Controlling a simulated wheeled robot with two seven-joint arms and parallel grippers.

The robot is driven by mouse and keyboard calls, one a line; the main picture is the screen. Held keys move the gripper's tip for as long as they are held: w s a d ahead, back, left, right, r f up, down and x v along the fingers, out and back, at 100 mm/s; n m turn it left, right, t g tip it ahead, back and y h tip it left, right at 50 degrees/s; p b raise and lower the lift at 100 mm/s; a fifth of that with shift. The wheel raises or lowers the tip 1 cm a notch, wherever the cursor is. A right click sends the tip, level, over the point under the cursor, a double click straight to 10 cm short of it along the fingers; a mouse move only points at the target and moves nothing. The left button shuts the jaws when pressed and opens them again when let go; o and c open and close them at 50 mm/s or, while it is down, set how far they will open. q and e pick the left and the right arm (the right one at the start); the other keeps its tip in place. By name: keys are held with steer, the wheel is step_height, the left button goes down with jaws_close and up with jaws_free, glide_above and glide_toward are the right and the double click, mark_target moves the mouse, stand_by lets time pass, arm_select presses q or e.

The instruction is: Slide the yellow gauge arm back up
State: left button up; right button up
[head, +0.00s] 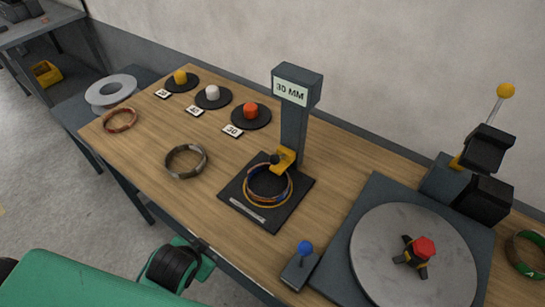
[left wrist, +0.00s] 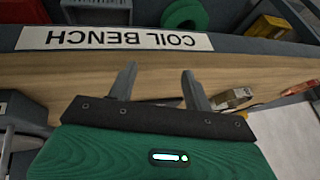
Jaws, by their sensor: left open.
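The yellow gauge arm (head: 285,158) sits low on the dark gauge post (head: 294,128) in the head view, just above a blue and copper coil (head: 264,190). The coil lies on the black base plate (head: 242,205). The post's head has a "30 MM" label (head: 289,91). My left gripper (left wrist: 160,84) is open, with nothing between its fingers, near the bench's front edge and the "COIL BENCH" sign (left wrist: 113,38). Its fingers are not clearly seen in the head view. My right gripper is not in view.
Two loose coils (head: 187,161) (head: 120,120) lie on the wooden bench (head: 170,205). Yellow, white and red-orange pegs on black discs (head: 249,117) stand at the back. A blue-knobbed lever (head: 305,248) and a round turntable (head: 375,245) are right of the gauge.

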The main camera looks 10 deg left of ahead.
arm_select(q)
steer(key=w+a+m+t, duration=0.1)
steer(key=w, duration=0.1)
steer(key=w+r+m+t+y, duration=0.1)
steer(key=w+m, duration=0.1)
steer(key=w, duration=0.1)
steer(key=w+a+r+m+t, duration=0.1)
steer(key=w+m+t, duration=0.1)
steer(key=shift+w+a+r+y, duration=0.1)
steer(key=shift+w+a+y, duration=0.2)
steer(key=shift+w+a, duration=0.05)
steer(key=w+r+m+t+h, duration=0.1)
steer(key=w+r+m+t, duration=0.2)
steer(key=w+m+t, duration=0.4)
steer(key=m+g+h, duration=0.2)
steer(key=m+h, duration=0.9)
steer(key=m, duration=1.3)
glide_toward(271, 159)
steer(key=shift+s+a+f, duration=0.3)
steer(key=shift+s+a, duration=0.15)
steer(key=shift+s, duration=0.1)
steer(key=shift+s+a+f, duration=0.35)
steer(key=shift+s+a, duration=0.1)
steer(key=shift+s, duration=0.05)
steer(key=shift+w+d+h, duration=0.25)
steer(key=shift+h, duration=0.05)
steer(key=p+x, duration=0.4)
steer(key=x, duration=0.8)
steer(key=shift+w+d, duration=0.35)
steer(key=shift+w, duration=0.15)
